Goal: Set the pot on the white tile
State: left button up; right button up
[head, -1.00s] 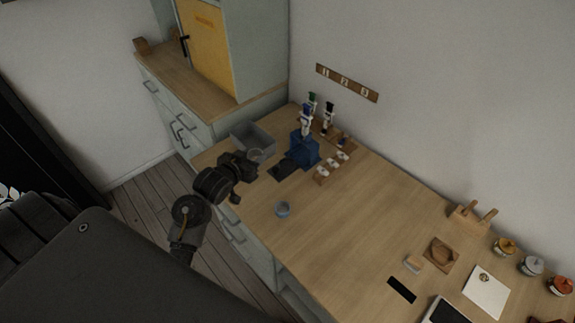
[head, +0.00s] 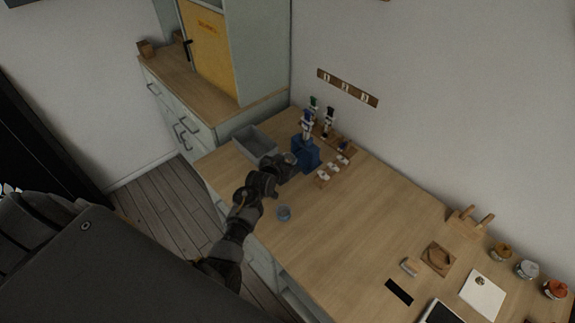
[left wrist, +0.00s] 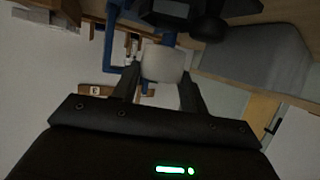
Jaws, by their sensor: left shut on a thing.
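My left gripper (head: 287,165) is beside the blue stand (head: 306,153) near the far end of the counter. In the left wrist view its two fingers are closed on a small pale, rounded thing (left wrist: 163,63), which looks like the pot. In the head view the gripper hides it. Blue bars of the stand show close behind it in the left wrist view. A white square (head: 482,293), likely the white tile, lies at the right of the counter with a small dark thing on it. My right gripper is not in view.
A grey open bin (head: 254,142) stands left of the gripper. A wooden rack (head: 333,170) with white pieces is right of the stand. Several lidded jars line the back right. Mid-counter is clear.

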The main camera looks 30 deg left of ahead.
pick_arm(q)
jog(key=f, duration=0.3)
jog(key=shift+w+d+p, duration=0.1)
jog(key=shift+w+p, duration=0.2)
jog(key=shift+f, duration=0.15)
jog(key=shift+f+b, duration=0.3)
jog(key=o, duration=0.9)
jog(key=shift+o, duration=0.3)
jog(key=shift+r, duration=0.1)
jog(key=shift+s, duration=0.15)
